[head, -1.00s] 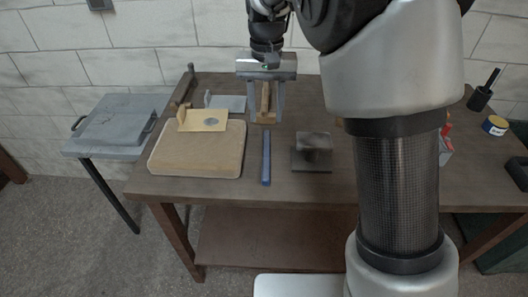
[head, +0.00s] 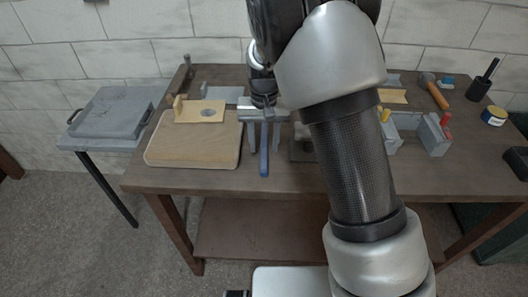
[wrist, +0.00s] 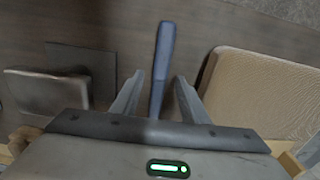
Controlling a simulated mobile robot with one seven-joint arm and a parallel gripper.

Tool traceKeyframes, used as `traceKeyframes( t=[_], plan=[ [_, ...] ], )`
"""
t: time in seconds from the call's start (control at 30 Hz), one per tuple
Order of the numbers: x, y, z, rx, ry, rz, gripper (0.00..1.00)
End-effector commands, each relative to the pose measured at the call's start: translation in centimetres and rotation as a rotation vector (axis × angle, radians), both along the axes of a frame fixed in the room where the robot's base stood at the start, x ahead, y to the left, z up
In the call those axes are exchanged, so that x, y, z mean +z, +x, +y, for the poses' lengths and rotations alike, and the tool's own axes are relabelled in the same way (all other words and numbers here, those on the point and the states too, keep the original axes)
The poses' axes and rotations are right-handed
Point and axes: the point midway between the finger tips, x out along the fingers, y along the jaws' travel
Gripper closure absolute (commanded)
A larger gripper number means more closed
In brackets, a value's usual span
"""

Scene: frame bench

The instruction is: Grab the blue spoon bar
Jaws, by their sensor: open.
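The blue spoon bar (head: 264,163) is a long narrow blue bar lying on the brown bench (head: 290,182), just right of the tan padded board. In the wrist view the bar (wrist: 163,60) runs between the two fingers, with its far end reaching past them. My gripper (head: 264,146) is open and hangs over the bar, one finger on each side of it. In the wrist view my gripper (wrist: 160,80) shows a gap on both sides of the bar. The height of the fingertips above the bench is hard to tell.
The tan board (head: 195,140) lies close on the left, with a beige plate (head: 200,111) at its back. A dark grey block, partly hidden by my arm, stands close on the right; it also shows in the wrist view (wrist: 45,88). A hammer (head: 436,92) lies farther right.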

Motion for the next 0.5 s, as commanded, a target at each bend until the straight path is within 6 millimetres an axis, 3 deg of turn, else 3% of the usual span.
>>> traceKeyframes(
  t=[0.3,0.5],
  plan=[
    [-0.62,-0.01,-0.01,0.0,0.0,0.0,0.61],
    [-0.6,-0.01,-0.01,0.0,0.0,0.0,0.95]
  ],
)
